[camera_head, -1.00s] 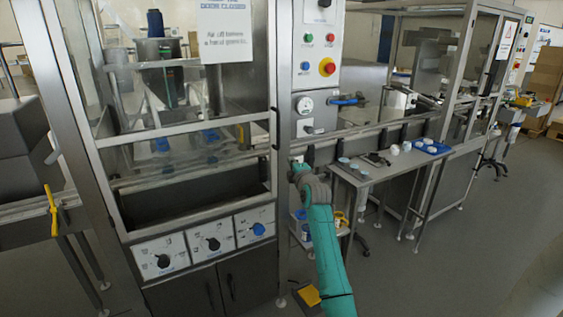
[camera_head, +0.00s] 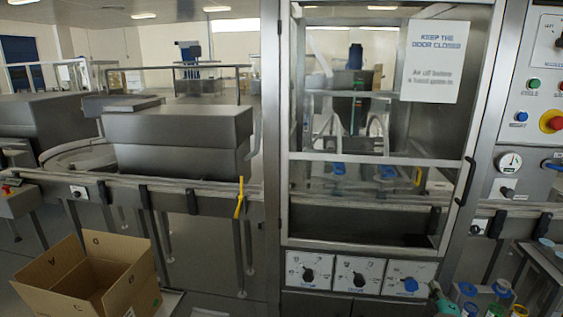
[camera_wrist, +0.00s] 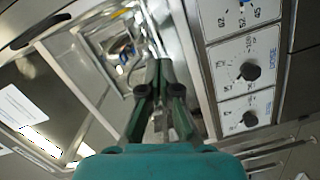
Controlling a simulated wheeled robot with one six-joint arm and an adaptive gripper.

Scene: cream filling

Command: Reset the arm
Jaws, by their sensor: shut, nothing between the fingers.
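My gripper (camera_wrist: 159,72) shows in the wrist view with its two dark green fingers close together, shut and empty. It is in front of the machine cabinet, with the dial panel (camera_wrist: 246,75) to its right in that view. In the head view only a small teal part of my arm shows at the bottom right, low beside the cabinet's dial panel (camera_head: 358,274). The gripper itself cannot be made out in the head view.
The cabinet's glazed door (camera_head: 370,120) carries a paper notice (camera_head: 436,60). A control panel (camera_head: 534,90) stands at the right. Several jars (camera_head: 480,292) sit low at the right. An open cardboard box (camera_head: 95,285) is at the lower left, below the conveyor (camera_head: 140,188).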

